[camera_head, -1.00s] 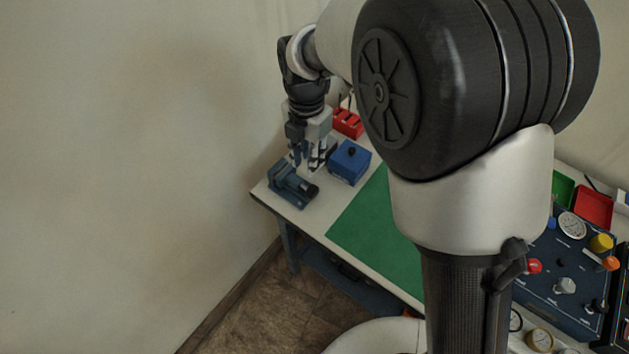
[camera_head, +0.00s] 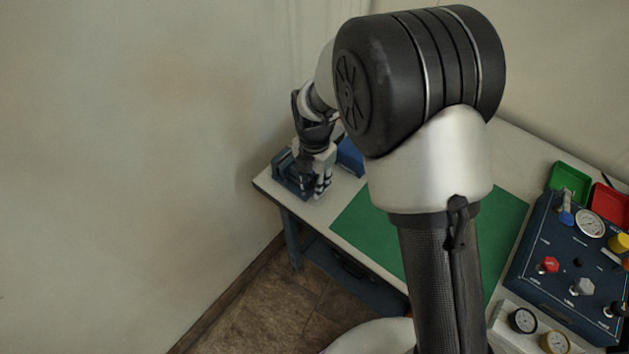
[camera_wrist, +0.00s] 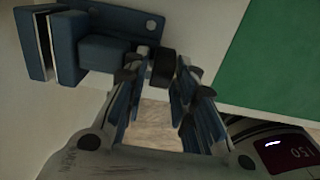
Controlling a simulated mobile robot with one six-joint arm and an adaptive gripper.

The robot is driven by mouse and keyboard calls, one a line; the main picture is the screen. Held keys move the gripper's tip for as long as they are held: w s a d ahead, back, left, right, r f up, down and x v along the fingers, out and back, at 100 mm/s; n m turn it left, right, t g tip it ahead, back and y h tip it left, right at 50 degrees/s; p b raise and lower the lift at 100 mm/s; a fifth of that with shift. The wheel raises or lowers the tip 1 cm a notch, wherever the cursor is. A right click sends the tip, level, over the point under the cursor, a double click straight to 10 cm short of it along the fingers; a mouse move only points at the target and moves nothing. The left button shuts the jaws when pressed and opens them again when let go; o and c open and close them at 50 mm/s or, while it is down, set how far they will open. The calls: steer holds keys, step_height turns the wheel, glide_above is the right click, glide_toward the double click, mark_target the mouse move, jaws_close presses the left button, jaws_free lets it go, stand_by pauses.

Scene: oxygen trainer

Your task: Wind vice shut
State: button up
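The blue vice (camera_wrist: 88,50) lies at the upper left of the wrist view, its two jaws at the far left with a narrow gap between them. In the head view the vice (camera_head: 284,178) stands at the table's left corner, partly hidden by my gripper (camera_head: 323,184). In the wrist view my gripper (camera_wrist: 162,75) has its fingers apart, one on each side of the handle. I cannot tell whether they touch it.
A blue box (camera_head: 350,157) stands just right of the gripper, partly hidden by my arm. A green mat (camera_head: 375,235) covers the middle of the white table. A blue gauge panel (camera_head: 560,265) and green and red trays (camera_head: 571,182) are at the right.

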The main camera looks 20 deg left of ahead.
steer(key=shift+c, duration=0.4)
jaws_close()
steer(key=shift+w+d+r+g+p, duration=0.1)
steer(key=shift+r+g+p, duration=0.1)
steer(key=shift+g+p, duration=0.45)
steer(key=shift+w+g+y+p, duration=0.15)
steer(key=shift+g+y+p, duration=0.1)
steer(key=shift+y+p, duration=0.2)
steer(key=shift+w+f+g+y, duration=0.15)
steer(key=shift+g+y, duration=0.1)
steer(key=shift+g, duration=1.05)
steer(key=shift+o, duration=0.4)
jaws_free()
